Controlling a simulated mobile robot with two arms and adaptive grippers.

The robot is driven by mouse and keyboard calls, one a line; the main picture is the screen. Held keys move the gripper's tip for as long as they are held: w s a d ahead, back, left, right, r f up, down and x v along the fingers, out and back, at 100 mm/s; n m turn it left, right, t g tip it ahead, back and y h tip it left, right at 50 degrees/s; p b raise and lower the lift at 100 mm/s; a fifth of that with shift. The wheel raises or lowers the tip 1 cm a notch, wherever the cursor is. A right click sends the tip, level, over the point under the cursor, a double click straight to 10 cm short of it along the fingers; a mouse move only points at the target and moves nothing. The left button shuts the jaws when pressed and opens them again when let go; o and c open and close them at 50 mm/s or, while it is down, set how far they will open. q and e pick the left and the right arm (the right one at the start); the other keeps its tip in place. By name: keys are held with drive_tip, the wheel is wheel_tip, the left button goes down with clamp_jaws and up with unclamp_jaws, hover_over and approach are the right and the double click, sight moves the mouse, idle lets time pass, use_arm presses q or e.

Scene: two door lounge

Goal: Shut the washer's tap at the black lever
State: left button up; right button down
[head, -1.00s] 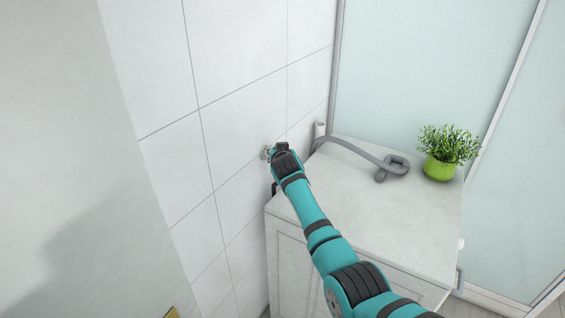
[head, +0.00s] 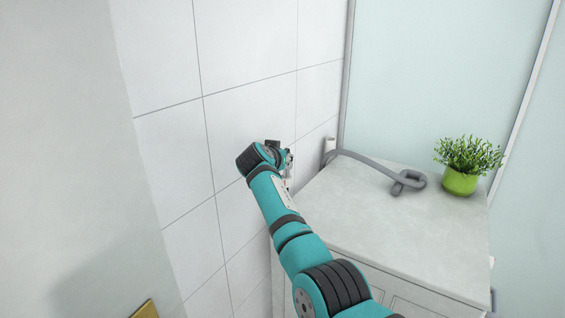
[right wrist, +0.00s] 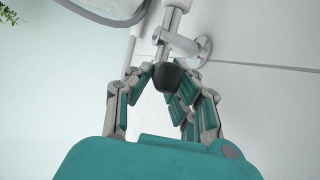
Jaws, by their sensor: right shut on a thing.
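The tap's black lever (right wrist: 168,76) shows in the right wrist view, between the fingers of my right gripper (right wrist: 167,88). The fingers are shut on it, from both sides. The pale metal tap body (right wrist: 178,38) is just beyond it, fixed to the tiled wall by a round flange (right wrist: 200,52). In the head view my right gripper (head: 288,163) is at the wall, left of the cabinet; my own wrist hides most of the tap and the lever there. My left gripper is not in view.
A pale cabinet (head: 385,235) stands right of my arm. On its top lie a grey hose (head: 365,165) and a green potted plant (head: 461,181). A frosted glass panel (head: 430,75) is behind. The tiled wall (head: 160,150) is close on the left.

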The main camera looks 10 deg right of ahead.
drive_tip(key=c, duration=1.2)
unclamp_jaws()
drive_tip(key=shift+c, duration=0.2)
wheel_tip(320, 180, up, 10)
drive_tip(key=shift+c, duration=0.2)
